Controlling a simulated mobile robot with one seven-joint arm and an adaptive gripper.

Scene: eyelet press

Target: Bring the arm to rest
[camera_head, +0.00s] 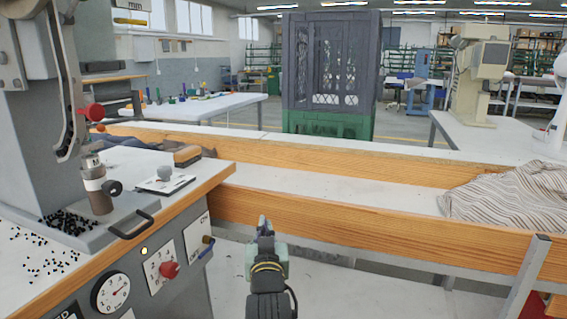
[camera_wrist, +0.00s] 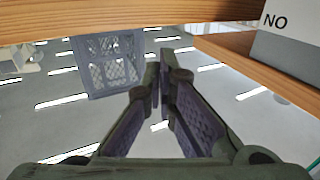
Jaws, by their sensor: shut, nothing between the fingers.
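My gripper (camera_head: 264,226) stands upright in front of the wooden bench in the head view, with its fingers pointing up. In the wrist view the two fingers of my gripper (camera_wrist: 160,75) come together at the tips with nothing between them. It is shut and empty. It is apart from the eyelet press (camera_head: 45,110), which stands at the left on its own table.
A wooden-edged bench (camera_head: 390,236) runs across in front, with a striped cloth (camera_head: 510,200) on its right. The press table has a gauge (camera_head: 111,292), a red knob (camera_head: 169,270) and scattered black eyelets (camera_head: 70,222). A dark crate stack (camera_head: 330,65) stands beyond the bench.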

